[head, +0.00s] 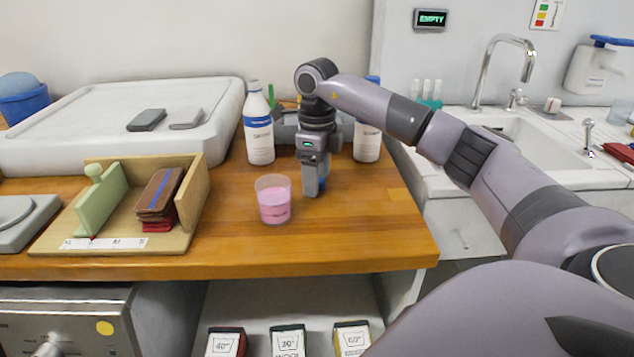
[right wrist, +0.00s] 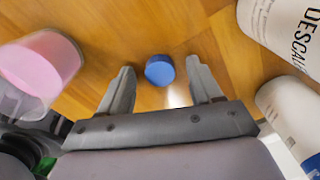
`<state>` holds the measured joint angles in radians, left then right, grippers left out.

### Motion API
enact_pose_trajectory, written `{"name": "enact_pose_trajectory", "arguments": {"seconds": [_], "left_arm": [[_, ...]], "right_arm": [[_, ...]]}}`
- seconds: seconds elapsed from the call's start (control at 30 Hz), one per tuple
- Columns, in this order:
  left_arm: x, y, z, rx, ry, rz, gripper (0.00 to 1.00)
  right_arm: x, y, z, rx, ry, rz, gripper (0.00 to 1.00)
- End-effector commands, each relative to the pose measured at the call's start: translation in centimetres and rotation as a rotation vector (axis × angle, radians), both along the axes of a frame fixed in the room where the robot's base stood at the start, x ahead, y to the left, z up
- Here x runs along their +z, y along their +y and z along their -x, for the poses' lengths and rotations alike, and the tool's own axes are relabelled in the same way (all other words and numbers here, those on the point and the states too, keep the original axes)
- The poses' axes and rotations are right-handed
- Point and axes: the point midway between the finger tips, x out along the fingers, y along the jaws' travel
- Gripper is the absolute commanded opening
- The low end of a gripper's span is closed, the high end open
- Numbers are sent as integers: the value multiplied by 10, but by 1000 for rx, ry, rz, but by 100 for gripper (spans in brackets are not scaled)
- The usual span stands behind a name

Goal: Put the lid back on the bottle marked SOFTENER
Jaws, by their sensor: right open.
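A small blue lid (right wrist: 159,70) lies on the wooden counter between the spread fingers of my right gripper (right wrist: 163,88) in the right wrist view. My right gripper (head: 314,192) is open, empty and points down at the counter in the head view, where the blue lid (head: 322,184) shows just beside the fingers. A white bottle with a blue band (head: 259,140) stands upright left of the gripper, its narrow white top showing no blue lid. Another white bottle (head: 367,142) stands right, partly behind my arm, with blue at its top. Their label words are too small to read. My left gripper is out of view.
A cup of pink liquid (head: 273,202) stands close left of the gripper. In the right wrist view, a bottle marked "DESCA…" (right wrist: 285,30) and another white bottle (right wrist: 290,112) stand at right. A wooden holder (head: 75,228) is left. The counter front is clear.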

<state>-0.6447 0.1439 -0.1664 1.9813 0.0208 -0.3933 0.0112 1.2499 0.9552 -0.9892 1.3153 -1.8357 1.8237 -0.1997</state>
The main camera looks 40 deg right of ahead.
Motion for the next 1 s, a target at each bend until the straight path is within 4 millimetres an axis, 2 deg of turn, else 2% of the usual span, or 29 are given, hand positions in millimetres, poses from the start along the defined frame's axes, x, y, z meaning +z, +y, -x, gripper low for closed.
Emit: {"name": "enact_pose_trajectory", "arguments": {"seconds": [0.2,0.27,0.3,0.37,0.4,0.77,1.0], "left_arm": [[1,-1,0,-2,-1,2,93],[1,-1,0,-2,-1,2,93],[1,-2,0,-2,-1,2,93],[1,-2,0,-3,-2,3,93],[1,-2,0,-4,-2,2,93],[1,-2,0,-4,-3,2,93],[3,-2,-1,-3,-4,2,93]], "right_arm": [[0,0,0,0,0,0,64],[0,0,0,0,0,0,45],[1,0,0,0,0,0,32],[1,0,0,0,0,0,12],[1,0,0,0,0,0,5],[2,0,0,0,0,0,5],[20,0,-1,0,-3,0,5]]}}
